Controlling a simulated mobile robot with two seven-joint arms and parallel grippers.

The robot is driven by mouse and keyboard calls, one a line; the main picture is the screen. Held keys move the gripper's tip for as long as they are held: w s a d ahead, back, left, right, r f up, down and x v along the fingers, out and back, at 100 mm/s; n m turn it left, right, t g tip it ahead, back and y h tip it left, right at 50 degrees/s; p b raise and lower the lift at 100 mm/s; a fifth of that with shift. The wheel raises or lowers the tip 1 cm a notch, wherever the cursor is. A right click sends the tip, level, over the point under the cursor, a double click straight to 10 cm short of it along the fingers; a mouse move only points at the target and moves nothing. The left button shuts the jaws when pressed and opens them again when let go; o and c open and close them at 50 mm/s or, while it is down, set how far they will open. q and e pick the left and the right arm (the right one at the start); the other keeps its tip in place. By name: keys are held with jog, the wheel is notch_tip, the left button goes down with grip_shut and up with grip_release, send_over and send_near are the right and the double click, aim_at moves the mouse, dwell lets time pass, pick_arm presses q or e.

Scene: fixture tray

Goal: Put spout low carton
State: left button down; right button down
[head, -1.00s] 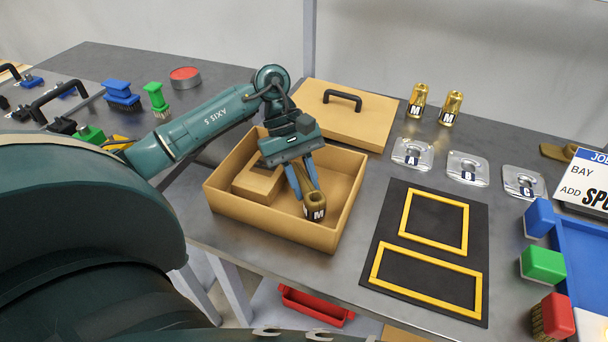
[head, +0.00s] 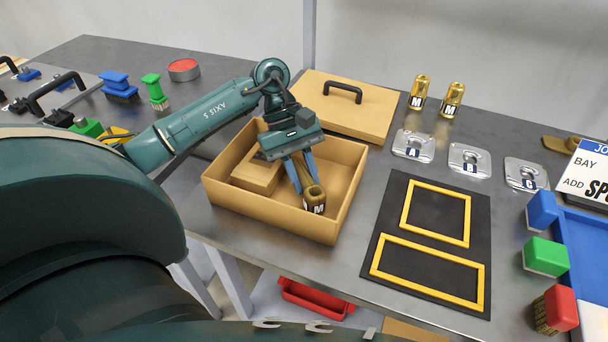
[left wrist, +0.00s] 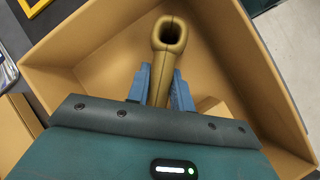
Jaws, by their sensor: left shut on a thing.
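A tan open carton (head: 331,232) stands on the metal table, left of the middle. My left gripper (head: 303,176) reaches down into it, its blue fingers shut on a bronze spout (head: 315,193) with an "M" label. In the left wrist view the spout (left wrist: 170,40) sticks out beyond the fingers (left wrist: 161,88), over the carton floor. I cannot tell whether it touches the floor. A smaller tan block (head: 256,178) sits in the carton's left part. My right gripper is out of view.
A tan lid (head: 345,118) with a black handle lies behind the carton. Two gold "M" pieces (head: 418,93) stand at the back. Metal plates (head: 413,146) and a black mat (head: 397,210) with yellow frames lie to the right. A red bin (head: 316,299) is below the table.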

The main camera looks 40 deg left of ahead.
pick_arm(q)
jog(key=shift+f, duration=0.15)
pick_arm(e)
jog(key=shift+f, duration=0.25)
pick_arm(q)
jog(key=c, duration=1.1)
grip_release()
jog(key=shift+c, duration=0.2)
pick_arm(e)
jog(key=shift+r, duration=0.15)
pick_arm(q)
jog(key=b+v, duration=0.1)
jog(key=v, duration=1.2)
jog(key=shift+b, duration=0.3)
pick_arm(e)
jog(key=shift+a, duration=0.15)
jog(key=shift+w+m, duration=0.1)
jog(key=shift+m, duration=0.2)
